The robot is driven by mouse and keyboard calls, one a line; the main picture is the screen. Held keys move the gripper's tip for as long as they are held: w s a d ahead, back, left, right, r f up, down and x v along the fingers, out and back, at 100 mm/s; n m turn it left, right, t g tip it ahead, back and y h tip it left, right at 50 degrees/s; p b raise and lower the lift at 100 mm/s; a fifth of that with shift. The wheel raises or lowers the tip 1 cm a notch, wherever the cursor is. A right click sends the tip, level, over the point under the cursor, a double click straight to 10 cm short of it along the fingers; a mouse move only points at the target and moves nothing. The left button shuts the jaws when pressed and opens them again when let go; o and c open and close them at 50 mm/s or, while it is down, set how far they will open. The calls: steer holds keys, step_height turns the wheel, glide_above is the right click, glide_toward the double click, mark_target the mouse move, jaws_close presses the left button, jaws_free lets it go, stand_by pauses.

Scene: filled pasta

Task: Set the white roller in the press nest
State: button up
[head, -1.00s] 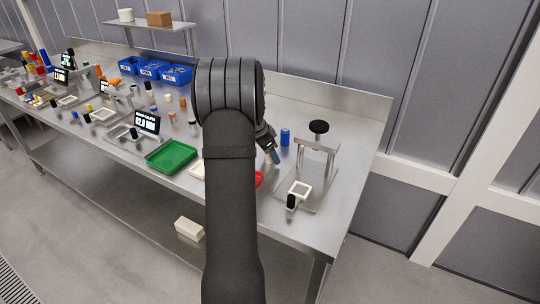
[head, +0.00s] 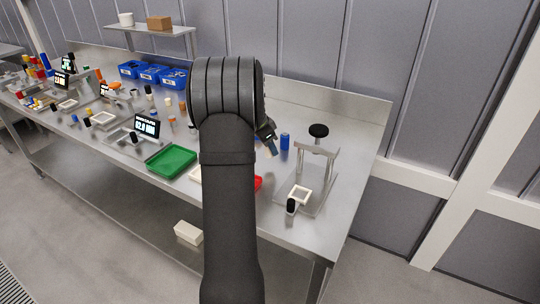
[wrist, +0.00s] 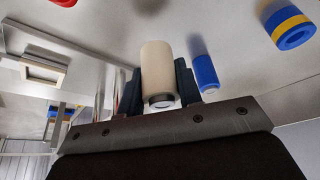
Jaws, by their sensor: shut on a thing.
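The white roller (wrist: 158,68) is cream-white with a dark and pale end, seen in the wrist view between the two dark fingers of my gripper (wrist: 158,90). My gripper is shut on it and holds it above the steel table. In the head view my gripper (head: 270,147) is partly behind my arm, and I cannot make out the roller there. The press nest (head: 300,195) is a pale square frame on the press base, to the right of and nearer than my gripper. It also shows at the left of the wrist view (wrist: 43,69).
The press (head: 318,150) has metal posts and a black knob. A blue cylinder (head: 284,141) stands close to my gripper. A green tray (head: 171,160) lies left. A blue-yellow ring (wrist: 290,27) shows in the wrist view.

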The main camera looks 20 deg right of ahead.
step_height(320, 180, up, 5)
steer(key=shift+f, duration=0.15)
steer(key=s+d+r+m+g, duration=0.1)
steer(key=s+d+m, duration=0.2)
steer(key=s, duration=0.7)
steer(key=s+d+r+m+g, duration=0.1)
steer(key=s+d+r+m, duration=0.15)
steer(key=s, duration=0.65)
steer(key=s+d+r+m+g, duration=0.1)
steer(key=s+d+m, duration=0.3)
steer(key=s, duration=0.6)
glide_above(306, 196)
steer(key=w+a, duration=0.1)
steer(key=a, duration=0.1)
steer(key=shift+n+y, duration=0.25)
steer(key=shift+y, duration=0.15)
steer(key=f, duration=0.7)
steer(key=shift+d+f, duration=0.25)
steer(key=shift+f, duration=1.95)
steer(key=shift+f, duration=0.15)
steer(key=o, duration=1.1)
